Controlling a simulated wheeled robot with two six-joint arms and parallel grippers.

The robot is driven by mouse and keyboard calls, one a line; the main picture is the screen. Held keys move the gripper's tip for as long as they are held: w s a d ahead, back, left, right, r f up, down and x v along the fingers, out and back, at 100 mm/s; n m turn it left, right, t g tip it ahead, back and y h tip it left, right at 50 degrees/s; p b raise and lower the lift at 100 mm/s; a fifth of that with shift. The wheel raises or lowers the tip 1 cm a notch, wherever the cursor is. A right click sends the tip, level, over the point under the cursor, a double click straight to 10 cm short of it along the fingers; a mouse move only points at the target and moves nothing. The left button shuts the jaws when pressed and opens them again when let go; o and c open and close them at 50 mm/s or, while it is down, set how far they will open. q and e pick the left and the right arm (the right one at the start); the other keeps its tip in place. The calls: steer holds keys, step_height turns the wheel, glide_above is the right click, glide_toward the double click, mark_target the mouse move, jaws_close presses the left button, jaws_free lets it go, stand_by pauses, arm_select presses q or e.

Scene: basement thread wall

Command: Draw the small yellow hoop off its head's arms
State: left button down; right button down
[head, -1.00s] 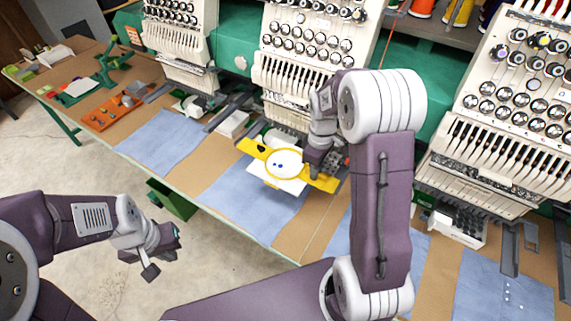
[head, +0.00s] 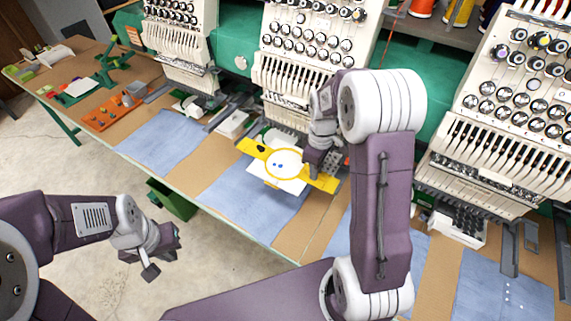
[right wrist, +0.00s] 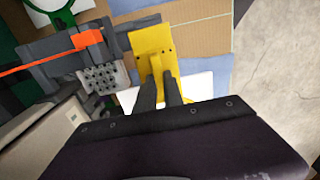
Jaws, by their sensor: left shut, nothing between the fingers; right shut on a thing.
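The small yellow hoop (head: 266,168) is a ring with white cloth in it and a flat yellow tab on either side. It is in front of the middle embroidery head (head: 300,45), above a blue mat. My right gripper (head: 313,172) is shut on its right-hand tab. In the right wrist view the two dark fingers (right wrist: 160,92) meet the yellow tab (right wrist: 152,45), beside a grey bracket (right wrist: 60,45). Whether the tabs still touch the head's arms is unclear. My left gripper (head: 151,271) is shut and empty, over the floor at lower left.
Other embroidery heads stand left (head: 180,35) and right (head: 510,100). Blue mats (head: 165,138) lie along the table's front. An orange tray (head: 112,113) of small parts is at left. A green bin (head: 172,198) stands below the table edge. Open floor lies at left.

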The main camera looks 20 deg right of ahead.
steer(key=shift+r, duration=0.1)
steer(key=shift+r+p, duration=0.55)
steer(key=shift+p, duration=0.15)
steer(key=shift+s+a+f, duration=0.1)
steer(key=shift+s+a, duration=0.25)
steer(key=shift+a, duration=0.1)
steer(key=s+a, duration=0.3)
steer(key=a, duration=0.1)
steer(key=shift+s+a, duration=0.2)
steer(key=shift+s, duration=0.2)
